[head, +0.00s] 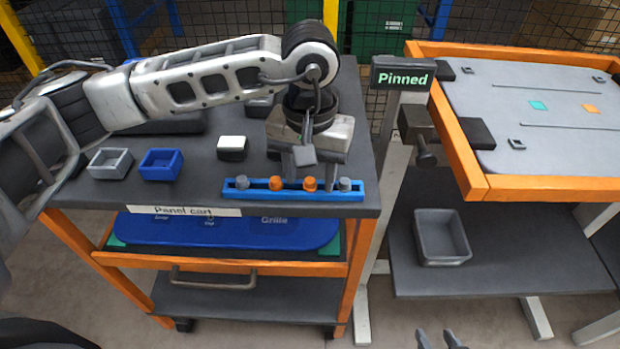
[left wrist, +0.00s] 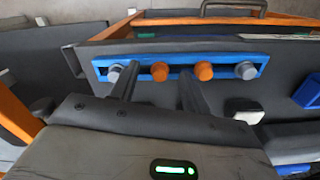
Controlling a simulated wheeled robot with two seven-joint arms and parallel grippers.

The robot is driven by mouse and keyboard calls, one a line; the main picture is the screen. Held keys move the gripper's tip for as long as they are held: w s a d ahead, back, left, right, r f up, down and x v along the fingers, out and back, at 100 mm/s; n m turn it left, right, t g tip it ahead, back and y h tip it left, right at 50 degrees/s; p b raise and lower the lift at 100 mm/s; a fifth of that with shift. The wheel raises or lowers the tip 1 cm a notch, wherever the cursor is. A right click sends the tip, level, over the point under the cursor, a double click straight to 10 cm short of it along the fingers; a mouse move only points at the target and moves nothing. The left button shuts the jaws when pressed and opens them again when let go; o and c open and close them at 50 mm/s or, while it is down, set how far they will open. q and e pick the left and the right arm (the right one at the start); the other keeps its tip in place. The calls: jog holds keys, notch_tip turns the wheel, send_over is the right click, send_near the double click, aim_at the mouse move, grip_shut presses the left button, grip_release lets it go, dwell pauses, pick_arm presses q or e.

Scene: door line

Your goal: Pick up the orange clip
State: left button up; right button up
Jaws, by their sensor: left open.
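Two orange clips sit on a blue rack (head: 330,197) at the cart's front edge, between grey clips. The right orange clip (head: 310,184) and left orange clip (head: 276,183) also show in the left wrist view, order reversed (left wrist: 160,71) (left wrist: 204,71). My left gripper (head: 306,158) is open and empty, pointing down just behind the rack. In the left wrist view its fingers (left wrist: 157,84) frame the head view's right orange clip, with no contact visible. My right gripper (head: 438,338) shows only its fingertips at the bottom edge, apart and with nothing between them.
A grey clip (head: 242,182) and another grey clip (head: 345,184) flank the orange ones. A grey bin (head: 110,163), a blue bin (head: 161,164) and a white-topped block (head: 232,148) stand left. A "Pinned" sign (head: 402,74) and orange-edged table (head: 530,183) are right.

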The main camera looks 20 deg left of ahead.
pick_arm(q)
jog(key=shift+f, duration=0.1)
grip_shut()
dwell(0.3)
jog(key=shift+r+b, duration=0.35)
jog(key=shift+r, duration=0.3)
jog(key=s+d+r+b, duration=0.2)
jog(key=s+d+r, duration=0.6)
jog(key=s+r, duration=0.3)
jog(key=shift+d+r+b, duration=0.35)
jog(key=shift+r+b, duration=0.05)
